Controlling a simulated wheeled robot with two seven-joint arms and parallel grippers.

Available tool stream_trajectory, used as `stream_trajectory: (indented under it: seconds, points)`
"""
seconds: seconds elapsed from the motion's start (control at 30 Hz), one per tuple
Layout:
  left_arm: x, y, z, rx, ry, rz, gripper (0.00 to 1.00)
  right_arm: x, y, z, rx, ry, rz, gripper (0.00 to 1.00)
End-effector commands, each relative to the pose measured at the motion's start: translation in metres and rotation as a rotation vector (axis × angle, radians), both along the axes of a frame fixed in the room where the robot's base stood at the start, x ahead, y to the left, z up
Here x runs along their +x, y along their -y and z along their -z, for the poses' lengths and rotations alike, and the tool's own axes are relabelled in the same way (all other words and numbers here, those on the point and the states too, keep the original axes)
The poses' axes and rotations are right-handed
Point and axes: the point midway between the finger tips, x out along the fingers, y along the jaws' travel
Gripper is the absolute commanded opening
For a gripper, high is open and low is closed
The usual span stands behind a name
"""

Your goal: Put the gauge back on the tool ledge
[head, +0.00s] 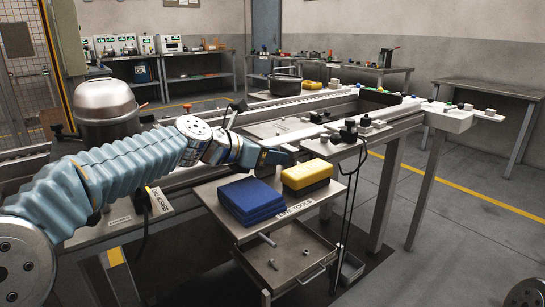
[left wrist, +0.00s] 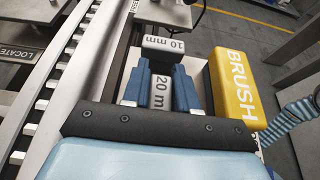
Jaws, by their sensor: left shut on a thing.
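My left gripper (head: 277,157) is above the tool ledge (head: 295,209), which carries a LINE TOOLS label, near its back. In the left wrist view the two blue fingers (left wrist: 160,84) are shut on a pale grey gauge (left wrist: 160,100) marked "20 m", its last letter cut off. A pale face marked "10 mm" lies just beyond the fingertips; I cannot tell whether it is one piece with the gauge. In the head view the gauge is mostly hidden by the gripper. My right gripper is not in view.
A yellow brush (head: 306,175) lies on the ledge, close right of my gripper; it also shows in the left wrist view (left wrist: 232,85). A blue folded stack (head: 250,200) lies in front. A drawer (head: 290,262) hangs open below. The conveyor rail runs behind.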

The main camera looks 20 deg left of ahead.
Motion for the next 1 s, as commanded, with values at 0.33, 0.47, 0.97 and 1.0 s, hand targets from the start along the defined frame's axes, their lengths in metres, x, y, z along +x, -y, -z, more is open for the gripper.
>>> stream_trajectory:
  seconds: [0.33,0.47,0.97,1.0]
  points:
    - [0.000,0.000,0.002,0.000,0.000,0.000,0.53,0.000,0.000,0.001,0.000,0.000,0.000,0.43]
    - [0.000,0.000,0.002,0.000,0.000,0.000,0.53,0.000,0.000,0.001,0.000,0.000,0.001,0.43]
    - [-0.057,-0.045,-0.032,0.000,0.002,-0.003,0.53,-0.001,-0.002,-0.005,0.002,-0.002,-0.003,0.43]
    - [-0.063,-0.050,-0.036,0.000,0.003,-0.004,0.53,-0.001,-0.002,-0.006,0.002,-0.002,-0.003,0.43]
